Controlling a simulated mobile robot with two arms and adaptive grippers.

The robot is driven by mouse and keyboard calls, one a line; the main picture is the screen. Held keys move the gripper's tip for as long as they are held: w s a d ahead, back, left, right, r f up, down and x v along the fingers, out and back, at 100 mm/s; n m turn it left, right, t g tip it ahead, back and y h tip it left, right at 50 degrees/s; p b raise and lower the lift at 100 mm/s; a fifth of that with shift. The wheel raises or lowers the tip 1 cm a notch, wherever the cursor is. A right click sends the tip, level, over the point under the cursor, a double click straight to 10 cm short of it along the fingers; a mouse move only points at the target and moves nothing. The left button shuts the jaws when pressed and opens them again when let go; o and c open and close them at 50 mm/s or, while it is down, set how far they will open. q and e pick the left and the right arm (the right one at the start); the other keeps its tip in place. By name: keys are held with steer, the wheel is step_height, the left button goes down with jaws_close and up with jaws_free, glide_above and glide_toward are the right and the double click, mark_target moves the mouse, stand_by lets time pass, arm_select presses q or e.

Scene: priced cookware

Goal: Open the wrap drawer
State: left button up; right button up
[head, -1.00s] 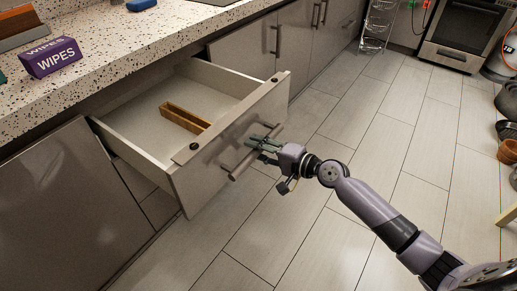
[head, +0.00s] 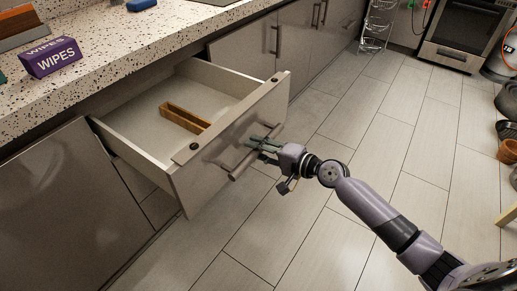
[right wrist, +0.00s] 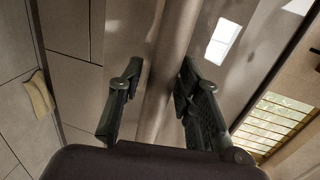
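The drawer (head: 187,157) below the counter stands pulled far out, with its white inside showing. A long wooden block-like piece (head: 186,117) lies in it. A bar handle (head: 240,165) crosses its grey front and also shows in the right wrist view (right wrist: 170,70). My right gripper (head: 262,147) is at this handle. In the right wrist view its two fingers (right wrist: 160,85) stand apart on either side of the bar. A gap shows between the left finger and the bar; the right finger is close to it, and contact is unclear. My left gripper is not in view.
The speckled counter (head: 120,55) carries a purple wipes box (head: 51,58) and a blue item (head: 141,5). Closed cabinets line the left side, with an oven (head: 462,35) at the back. Pots (head: 507,130) stand at the right edge. The tiled floor between is clear.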

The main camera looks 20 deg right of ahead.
steer(key=o, duration=0.4)
steer(key=shift+c, duration=0.2)
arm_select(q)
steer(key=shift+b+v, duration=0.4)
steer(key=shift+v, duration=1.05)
arm_select(e)
steer(key=v, duration=0.7)
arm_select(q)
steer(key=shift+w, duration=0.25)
arm_select(e)
steer(key=shift+r, duration=0.1)
